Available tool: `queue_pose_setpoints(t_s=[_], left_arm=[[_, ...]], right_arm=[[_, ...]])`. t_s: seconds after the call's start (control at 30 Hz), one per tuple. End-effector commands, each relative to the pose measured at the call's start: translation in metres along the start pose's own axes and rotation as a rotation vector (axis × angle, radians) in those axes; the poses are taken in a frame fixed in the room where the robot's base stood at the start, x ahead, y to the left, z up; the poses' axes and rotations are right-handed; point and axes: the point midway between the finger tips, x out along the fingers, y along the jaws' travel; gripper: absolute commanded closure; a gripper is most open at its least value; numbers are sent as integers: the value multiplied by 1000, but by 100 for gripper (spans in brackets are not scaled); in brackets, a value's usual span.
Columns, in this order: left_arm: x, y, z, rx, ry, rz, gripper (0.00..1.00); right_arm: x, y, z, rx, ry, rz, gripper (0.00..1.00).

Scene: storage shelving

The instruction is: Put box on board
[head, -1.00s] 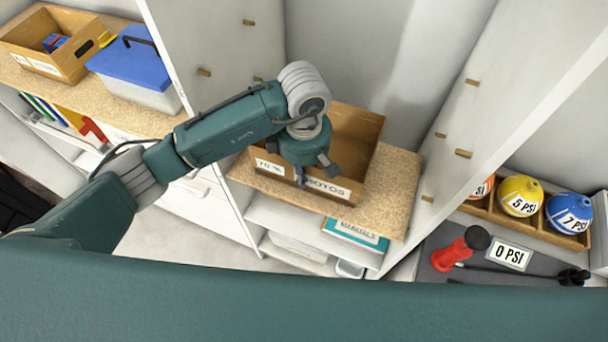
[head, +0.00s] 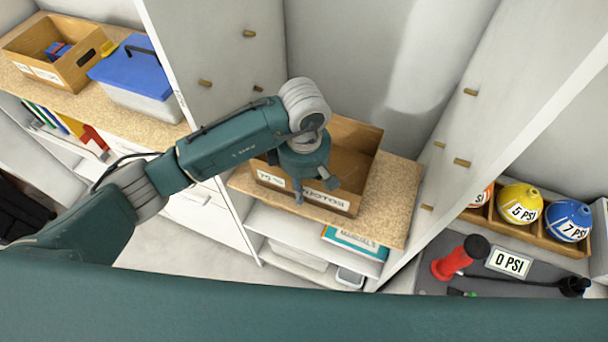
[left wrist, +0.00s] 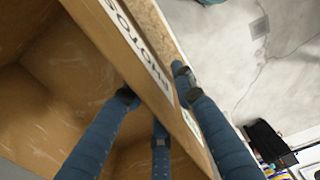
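The open-topped brown box (head: 357,150), with white labels on its front, one reading PHOTOS, sits on the cork-coloured shelf board (head: 393,200). My left gripper (head: 313,187) is at the box's front wall in the head view. In the left wrist view, its blue fingers (left wrist: 155,88) straddle the wall of the box (left wrist: 120,60), two on the inside and one on the outside. The fingers look spread, with the thin wall between them; whether any finger touches it is hard to see. My right gripper is not in view.
White upright panels stand on both sides of the board. Another brown box (head: 70,75) and a blue-lidded bin (head: 135,60) are on the left shelf. At right are coloured balls (head: 568,221) in a wooden rack and a red-handled object (head: 450,265). The board is bare right of the box.

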Motion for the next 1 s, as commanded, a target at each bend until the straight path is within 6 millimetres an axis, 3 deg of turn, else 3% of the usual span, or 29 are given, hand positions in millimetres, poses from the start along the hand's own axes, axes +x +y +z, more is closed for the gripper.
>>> queue_pose_setpoints(t_s=[0.3, 0.53, 0.7, 1.0], left_arm=[[-60, 3, 0, 2, 1, 10, 74], [-103, 2, -1, 1, 2, 8, 74], [-116, 1, 0, 1, 1, 4, 74], [-118, 0, 0, 0, 0, 2, 74]], right_arm=[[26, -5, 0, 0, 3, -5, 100], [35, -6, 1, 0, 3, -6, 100], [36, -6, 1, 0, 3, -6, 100], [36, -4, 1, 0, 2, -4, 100]])
